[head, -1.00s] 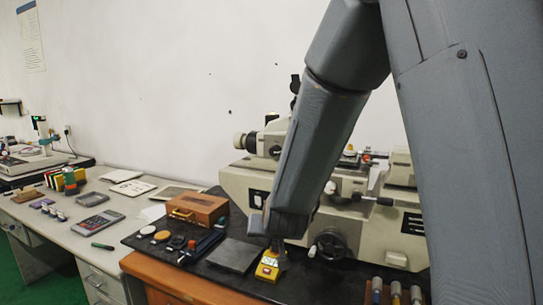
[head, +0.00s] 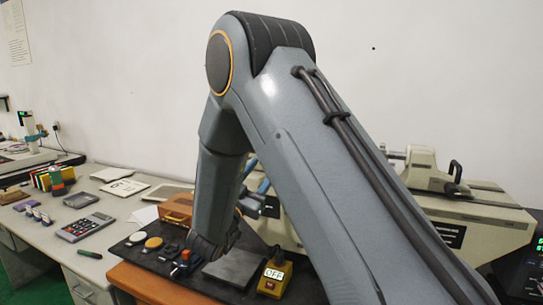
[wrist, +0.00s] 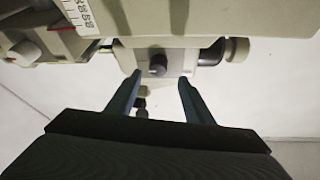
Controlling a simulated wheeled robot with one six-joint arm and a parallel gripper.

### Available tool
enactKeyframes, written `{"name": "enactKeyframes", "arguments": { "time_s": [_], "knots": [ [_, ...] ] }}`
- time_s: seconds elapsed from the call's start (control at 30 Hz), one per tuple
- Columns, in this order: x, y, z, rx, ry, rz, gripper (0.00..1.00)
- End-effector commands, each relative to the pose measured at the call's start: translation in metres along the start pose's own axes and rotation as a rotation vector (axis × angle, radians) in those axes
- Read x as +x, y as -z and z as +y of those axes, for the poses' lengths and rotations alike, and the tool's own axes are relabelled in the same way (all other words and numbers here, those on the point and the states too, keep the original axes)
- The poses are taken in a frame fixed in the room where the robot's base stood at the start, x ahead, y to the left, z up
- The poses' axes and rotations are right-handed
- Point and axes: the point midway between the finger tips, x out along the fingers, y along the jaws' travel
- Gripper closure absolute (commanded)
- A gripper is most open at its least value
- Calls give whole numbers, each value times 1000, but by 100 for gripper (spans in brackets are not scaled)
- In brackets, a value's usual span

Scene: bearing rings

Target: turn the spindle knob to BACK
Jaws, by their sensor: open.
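A round dark knob (wrist: 157,65) sits on a grey plate on the cream machine in the wrist view. I take it for the spindle knob, but no marking such as BACK is readable, so its setting cannot be told. My gripper (wrist: 160,78) is open and empty. Its two blue-grey fingers point toward the machine, with the knob between and just beyond their tips; contact cannot be told. In the head view my arm hides the knob and most of the gripper. The cream machine (head: 475,212) shows to the right of my arm there.
A yellow box with an OFF sign (head: 274,276) stands by a dark flat plate (head: 235,268) on the black mat. A wooden box (head: 176,210) and small discs are at left. A dark cylinder (wrist: 211,54) juts out right of the knob.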

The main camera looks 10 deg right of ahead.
Motion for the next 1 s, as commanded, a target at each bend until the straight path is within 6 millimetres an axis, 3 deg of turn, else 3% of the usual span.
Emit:
{"name": "enactKeyframes", "arguments": {
  "time_s": [0.2,0.4,0.8,1.0],
  "knots": [
    [37,2,3,-1,-6,0,53],
    [61,1,2,1,-2,-1,53],
    [68,0,-1,1,3,-3,53],
    [68,0,0,1,3,-3,85]
  ]
}}
